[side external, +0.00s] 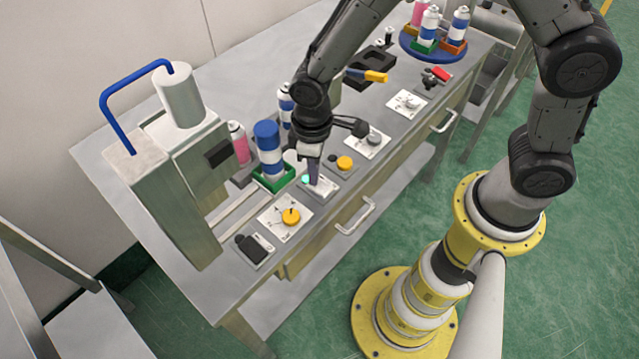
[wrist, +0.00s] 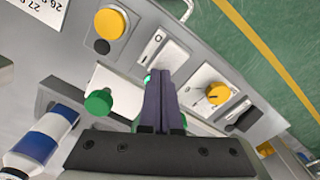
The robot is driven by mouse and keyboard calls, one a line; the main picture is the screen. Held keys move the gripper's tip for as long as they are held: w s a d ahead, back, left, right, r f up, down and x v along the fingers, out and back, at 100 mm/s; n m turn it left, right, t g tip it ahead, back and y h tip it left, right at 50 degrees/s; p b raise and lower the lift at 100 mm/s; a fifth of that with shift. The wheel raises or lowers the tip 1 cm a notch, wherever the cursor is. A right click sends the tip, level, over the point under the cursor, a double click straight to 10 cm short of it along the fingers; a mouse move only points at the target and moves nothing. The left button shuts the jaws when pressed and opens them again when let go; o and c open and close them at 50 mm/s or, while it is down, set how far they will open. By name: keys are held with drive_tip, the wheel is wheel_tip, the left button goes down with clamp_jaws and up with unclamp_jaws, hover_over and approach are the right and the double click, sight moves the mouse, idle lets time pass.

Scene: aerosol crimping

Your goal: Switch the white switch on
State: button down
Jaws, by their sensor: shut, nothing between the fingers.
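The white switch (side external: 325,187) sits on a small grey plate in the row of controls along the bench front. In the wrist view the white switch (wrist: 170,54) shows just beyond my fingertips, its near part hidden by them. A small green light (side external: 305,179) glows beside it, also visible in the wrist view (wrist: 147,79). My gripper (side external: 313,184) points down at the switch plate with its fingers shut and empty. In the wrist view the closed fingertips (wrist: 160,76) overlap the near end of the switch. I cannot tell whether they touch it.
An orange knob (side external: 291,215) on a white plate and a black switch (side external: 252,246) lie on one side. An orange button (side external: 345,163) lies on the other. A blue-and-white can (side external: 268,148) in a green holder stands close behind my gripper. A metal machine (side external: 165,165) stands left.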

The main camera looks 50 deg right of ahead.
wheel_tip(320, 180, up, 10)
drive_tip(key=shift+r, duration=0.25)
idle(1.0)
drive_tip(key=s+d+r+m+t, duration=0.3)
drive_tip(key=d+r+t, duration=0.1)
drive_tip(key=d+r, duration=0.75)
drive_tip(key=s+d+r+m+t, duration=0.1)
drive_tip(key=s+d+m, duration=0.2)
drive_tip(key=s, duration=0.9)
drive_tip(key=shift+s+d+r+t, duration=0.3)
drive_tip(key=shift+s+d+r, duration=0.05)
drive_tip(key=shift+d, duration=0.15)
